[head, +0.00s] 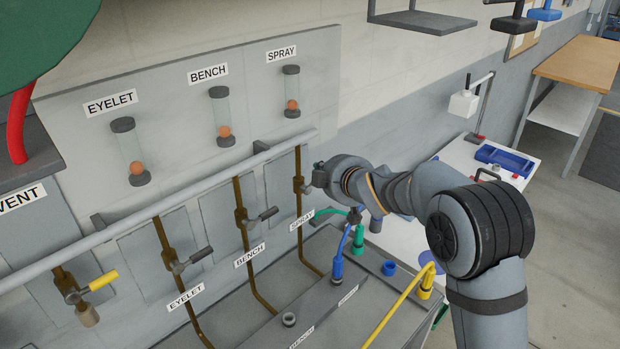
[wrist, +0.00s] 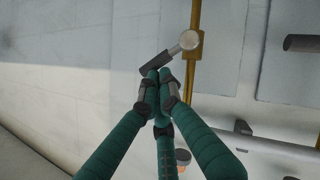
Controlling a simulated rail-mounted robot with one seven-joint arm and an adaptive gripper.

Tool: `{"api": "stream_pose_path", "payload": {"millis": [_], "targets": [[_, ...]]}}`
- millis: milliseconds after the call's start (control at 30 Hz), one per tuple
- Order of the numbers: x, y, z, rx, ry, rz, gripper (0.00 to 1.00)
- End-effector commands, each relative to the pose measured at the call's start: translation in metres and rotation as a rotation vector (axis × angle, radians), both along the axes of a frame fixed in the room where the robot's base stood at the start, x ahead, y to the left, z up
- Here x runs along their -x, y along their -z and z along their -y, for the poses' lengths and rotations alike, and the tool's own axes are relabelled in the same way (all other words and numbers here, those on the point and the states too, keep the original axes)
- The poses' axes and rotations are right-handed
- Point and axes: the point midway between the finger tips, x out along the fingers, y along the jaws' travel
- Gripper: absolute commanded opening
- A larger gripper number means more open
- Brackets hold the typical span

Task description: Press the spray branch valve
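The spray branch valve (head: 300,186) sits on the rightmost brass pipe, under the SPRAY gauge (head: 291,91) and above the SPRAY label (head: 302,220). My gripper (head: 319,177) is right beside it. The wrist view shows the valve's grey lever (wrist: 163,60), its round hub and the brass pipe (wrist: 195,62). My gripper's teal fingers (wrist: 158,76) are drawn together with their tips at the lever's outer end. No part of the lever shows between them. I cannot tell whether they touch it.
The BENCH valve (head: 252,218) and EYELET valve (head: 178,262) stand to the left, with a yellow-handled valve (head: 85,288) farther left. A pale main pipe (head: 180,195) crosses above.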

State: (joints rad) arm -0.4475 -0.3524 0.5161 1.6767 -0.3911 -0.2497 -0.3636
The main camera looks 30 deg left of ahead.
Motion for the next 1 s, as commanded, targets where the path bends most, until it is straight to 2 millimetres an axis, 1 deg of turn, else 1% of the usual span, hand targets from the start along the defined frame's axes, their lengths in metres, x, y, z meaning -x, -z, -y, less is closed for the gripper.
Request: {"api": "stream_pose_path", "payload": {"millis": [500, 1000], "targets": [[-0.013, 0.008, 0.003, -0.002, -0.001, 0.002, 0.0], [-0.02, 0.015, 0.005, 0.0, 0.001, 0.001, 0.0]]}}
